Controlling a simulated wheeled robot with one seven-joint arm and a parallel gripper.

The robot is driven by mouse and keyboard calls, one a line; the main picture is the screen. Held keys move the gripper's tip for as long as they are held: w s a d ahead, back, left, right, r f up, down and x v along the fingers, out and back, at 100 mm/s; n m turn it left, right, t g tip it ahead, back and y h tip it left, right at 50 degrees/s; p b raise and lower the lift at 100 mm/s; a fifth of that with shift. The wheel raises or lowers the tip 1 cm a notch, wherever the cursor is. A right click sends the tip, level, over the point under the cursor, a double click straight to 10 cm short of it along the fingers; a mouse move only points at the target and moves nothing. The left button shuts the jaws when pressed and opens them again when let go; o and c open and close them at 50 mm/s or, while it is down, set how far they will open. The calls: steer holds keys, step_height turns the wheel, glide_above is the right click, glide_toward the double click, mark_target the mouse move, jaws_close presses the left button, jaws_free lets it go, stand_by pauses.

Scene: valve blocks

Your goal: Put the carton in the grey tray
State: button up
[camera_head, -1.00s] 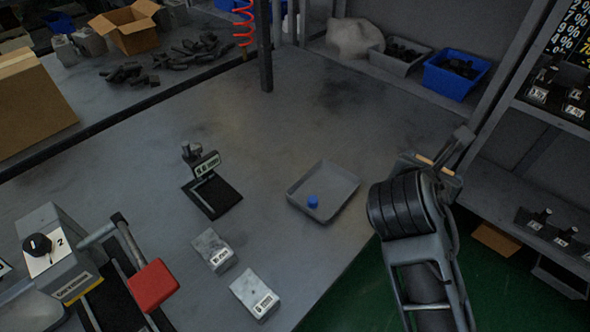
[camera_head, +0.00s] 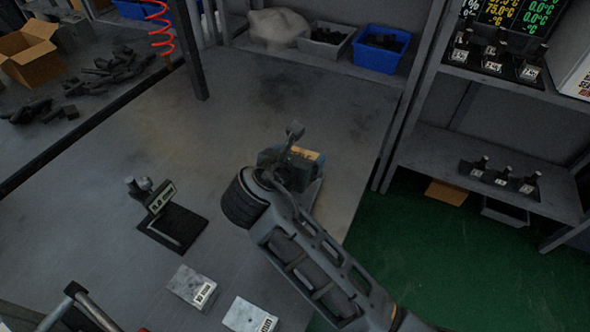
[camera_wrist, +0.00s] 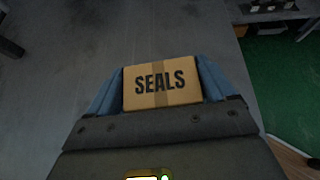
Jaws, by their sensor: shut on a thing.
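The carton (camera_wrist: 160,84) is a small tan box with a tape strip and the word SEALS. In the wrist view it sits between the two blue fingers of my gripper (camera_wrist: 159,78), which is shut on it. In the head view only a small tan part of the carton (camera_head: 306,153) shows beside my gripper (camera_head: 290,158), over the right part of the table. The grey tray (camera_head: 314,194) is mostly hidden behind my arm; only a sliver of it seems to show at the right. I cannot tell the carton's height above it.
A black stand with a small display (camera_head: 170,215) is on the table at left, with two grey blocks (camera_head: 193,287) (camera_head: 248,315) nearer. The table's right edge drops to a green floor (camera_head: 450,260). Shelves (camera_head: 490,175) stand at right. The table behind my gripper is clear.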

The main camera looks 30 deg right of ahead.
steer(key=shift+w+a+f, duration=0.25)
steer(key=shift+a+f, duration=0.05)
steer(key=shift+f, duration=1.95)
steer(key=o, duration=0.9)
steer(key=v, duration=1.2)
